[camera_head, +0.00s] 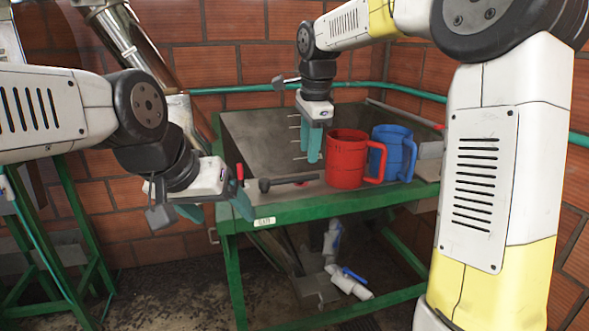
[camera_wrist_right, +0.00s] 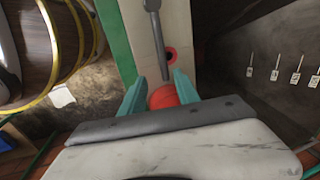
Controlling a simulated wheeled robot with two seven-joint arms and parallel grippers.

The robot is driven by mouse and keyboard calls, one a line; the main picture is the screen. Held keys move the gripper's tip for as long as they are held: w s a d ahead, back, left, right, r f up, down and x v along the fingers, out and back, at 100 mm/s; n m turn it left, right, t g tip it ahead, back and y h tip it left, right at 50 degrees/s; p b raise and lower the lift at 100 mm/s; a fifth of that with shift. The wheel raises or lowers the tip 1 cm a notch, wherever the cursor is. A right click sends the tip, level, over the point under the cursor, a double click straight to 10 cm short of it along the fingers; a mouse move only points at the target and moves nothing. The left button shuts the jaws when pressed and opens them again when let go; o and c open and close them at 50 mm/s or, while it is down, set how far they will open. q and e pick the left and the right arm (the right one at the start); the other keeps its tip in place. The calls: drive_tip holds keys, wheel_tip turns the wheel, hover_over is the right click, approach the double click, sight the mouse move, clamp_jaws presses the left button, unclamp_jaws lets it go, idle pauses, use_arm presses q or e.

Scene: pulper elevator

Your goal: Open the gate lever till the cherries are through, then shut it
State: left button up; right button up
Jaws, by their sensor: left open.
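A dark bar with a round head (camera_head: 285,182) lies along the front ledge of the green-framed table (camera_head: 320,203); it also shows in the right wrist view (camera_wrist_right: 158,40). A small upright red-tipped piece (camera_head: 240,172) stands at the ledge's left end. I cannot tell which of these is the gate lever. My left gripper (camera_head: 222,207) is open beside the table's left front corner, close below the red tip. My right gripper (camera_head: 309,150) hangs over the ledge, fingers apart, left of the red mug (camera_head: 345,160). A rounded red surface (camera_wrist_right: 163,97) shows between its fingers. No cherries are visible.
Behind the ledge is a dark sloping basin (camera_head: 260,135) with several small pins. Below are white pipes with a blue valve handle (camera_head: 354,275). Brick walls close off the back. Another green frame (camera_head: 75,230) stands left.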

sight(304, 177)
drive_tip(key=x, duration=0.8)
drive_tip(key=shift+w+a, duration=0.3)
drive_tip(key=shift+w, duration=0.05)
drive_tip(key=shift+c, duration=0.5)
clamp_jaws()
idle(0.6)
